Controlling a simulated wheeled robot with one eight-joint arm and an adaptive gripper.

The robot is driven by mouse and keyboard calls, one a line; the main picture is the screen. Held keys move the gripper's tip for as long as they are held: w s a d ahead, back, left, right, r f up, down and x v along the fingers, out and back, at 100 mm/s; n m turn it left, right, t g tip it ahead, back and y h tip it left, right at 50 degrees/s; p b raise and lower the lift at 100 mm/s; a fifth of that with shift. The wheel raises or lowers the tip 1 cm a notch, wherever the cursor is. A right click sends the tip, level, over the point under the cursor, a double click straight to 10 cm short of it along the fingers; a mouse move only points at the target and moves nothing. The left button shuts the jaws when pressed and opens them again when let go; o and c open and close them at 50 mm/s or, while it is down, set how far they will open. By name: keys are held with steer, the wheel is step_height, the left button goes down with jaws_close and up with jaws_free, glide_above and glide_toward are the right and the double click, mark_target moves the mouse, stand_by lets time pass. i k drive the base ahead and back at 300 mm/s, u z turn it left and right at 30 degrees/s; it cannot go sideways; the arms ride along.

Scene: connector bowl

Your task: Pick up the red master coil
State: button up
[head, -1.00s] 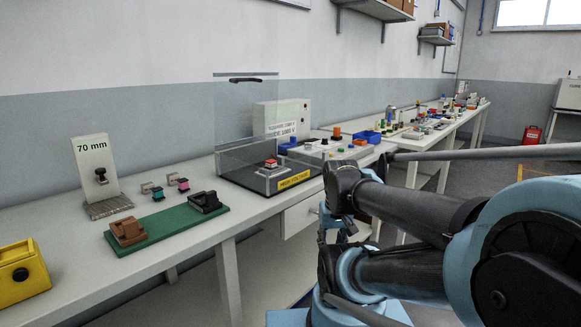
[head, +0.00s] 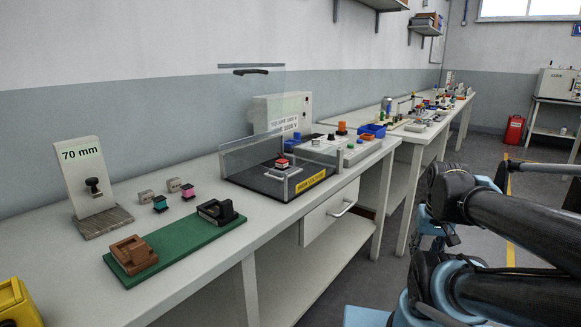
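A small red-topped block (head: 281,163), which looks like the red master coil, sits on a light pedestal inside a clear-walled case (head: 250,155) on the bench. The case has a dark base and a yellow HIGH VOLTAGE label (head: 311,180). Its clear panel with a black handle (head: 250,71) stands raised above the back. My arm is folded at the right, off the bench and well away from the case. My gripper's fingers cannot be made out clearly among the dark and blue arm parts.
A green board (head: 180,243) with brown and black holders lies in front left of the case. Small coil-like blocks (head: 160,204) lie behind it. A 70 mm sign stand (head: 88,180) and a yellow block (head: 18,303) are at left. Floor before the bench is partly clear.

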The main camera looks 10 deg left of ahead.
mark_target(281, 165)
steer(key=u, duration=0.05)
steer(key=k, duration=1.05)
steer(key=u, duration=0.5)
steer(key=i, duration=1)
steer(key=z, duration=0.1)
